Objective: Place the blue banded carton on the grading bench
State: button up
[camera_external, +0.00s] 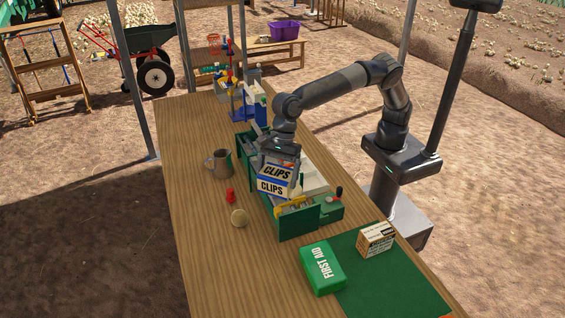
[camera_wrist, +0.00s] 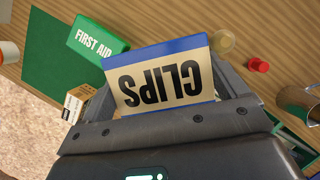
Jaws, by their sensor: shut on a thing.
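The blue banded carton (camera_external: 272,187), tan with blue edges and the word CLIPS on two faces, is held in my gripper (camera_external: 281,158). In the wrist view the carton (camera_wrist: 165,78) sits between the two fingers of my gripper (camera_wrist: 180,100), which are shut on it. It hangs over the front part of an open green box (camera_external: 300,219). I cannot tell whether it touches anything below. The long wooden bench (camera_external: 190,200) runs under all of this; no other bench top is near my arm.
A mug (camera_external: 220,163), a red piece (camera_external: 230,195) and a round tan object (camera_external: 239,217) stand left of the green box. The bench's left side is clear.

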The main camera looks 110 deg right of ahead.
jog(key=s+a+n+g+y, duration=0.1)
jog(key=s+a+n, duration=0.2)
jog(key=s+a, duration=0.85)
jog(key=s+a+n, duration=0.2)
jog(key=s+a, duration=0.7)
jog(key=a, duration=0.5)
notch_tip(320, 180, down, 11)
jog(key=s+a+f, duration=0.1)
jog(key=a+f, duration=0.1)
jog(key=a, duration=0.1)
jog(key=s+a+f, duration=0.1)
jog(key=a+f, duration=0.1)
jog(key=a, duration=0.2)
jog(key=s+a+f, duration=0.1)
jog(key=a+f, duration=0.2)
jog(key=a, duration=0.1)
jog(key=shift+s+a, duration=0.1)
jog(key=shift+s, duration=0.1)
jog(key=shift+f, duration=1.9)
jog(key=o, duration=0.9)
jog(key=shift+f, duration=0.15)
